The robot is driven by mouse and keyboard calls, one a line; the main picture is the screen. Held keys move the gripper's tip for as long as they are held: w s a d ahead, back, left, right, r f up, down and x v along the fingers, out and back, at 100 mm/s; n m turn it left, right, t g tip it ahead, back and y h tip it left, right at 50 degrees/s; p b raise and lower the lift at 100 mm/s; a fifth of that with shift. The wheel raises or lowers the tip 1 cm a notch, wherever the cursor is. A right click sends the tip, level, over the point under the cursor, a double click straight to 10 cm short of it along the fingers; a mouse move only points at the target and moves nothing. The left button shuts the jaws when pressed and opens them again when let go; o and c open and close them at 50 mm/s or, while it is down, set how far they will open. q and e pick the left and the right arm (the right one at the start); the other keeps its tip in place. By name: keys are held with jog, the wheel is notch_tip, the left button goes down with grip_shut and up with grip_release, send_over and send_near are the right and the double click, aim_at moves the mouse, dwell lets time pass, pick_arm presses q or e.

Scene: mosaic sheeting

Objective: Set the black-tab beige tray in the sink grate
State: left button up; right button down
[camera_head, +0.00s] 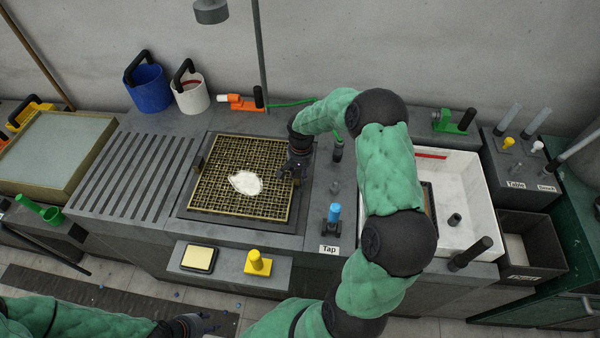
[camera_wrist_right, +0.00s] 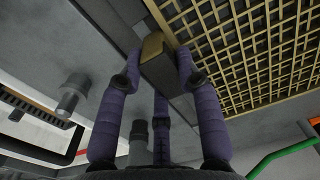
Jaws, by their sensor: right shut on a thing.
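The beige lattice tray (camera_head: 215,150) lies over the dark sink opening (camera_head: 197,215), with a white irregular patch (camera_head: 246,183) on its mesh. A dark tab (camera_head: 198,164) shows on its left side. My right gripper (camera_head: 296,172) is at the tray's right edge. In the right wrist view the right gripper (camera_wrist_right: 157,68) is shut on a dark tab (camera_wrist_right: 158,72) with a brass-coloured end, beside the mesh (camera_wrist_right: 255,55). Any separate grate below the tray is hidden, and I cannot tell whether the tray rests fully. My left gripper (camera_head: 203,323) is low at the bottom edge, away from the tray.
A slotted drainboard (camera_head: 135,175) and a framed panel (camera_head: 50,155) are on the left. A blue bucket (camera_head: 148,88) and a white bucket (camera_head: 190,95) stand behind. A blue-topped tap (camera_head: 333,214) is right of the sink, then a white basin (camera_head: 470,190).

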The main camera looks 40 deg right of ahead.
jog(key=shift+f+b, duration=0.5)
jog(key=shift+f, duration=0.25)
jog(key=c, duration=0.8)
grip_release()
notch_tip(320, 180, up, 12)
jog(key=shift+s+d, duration=0.1)
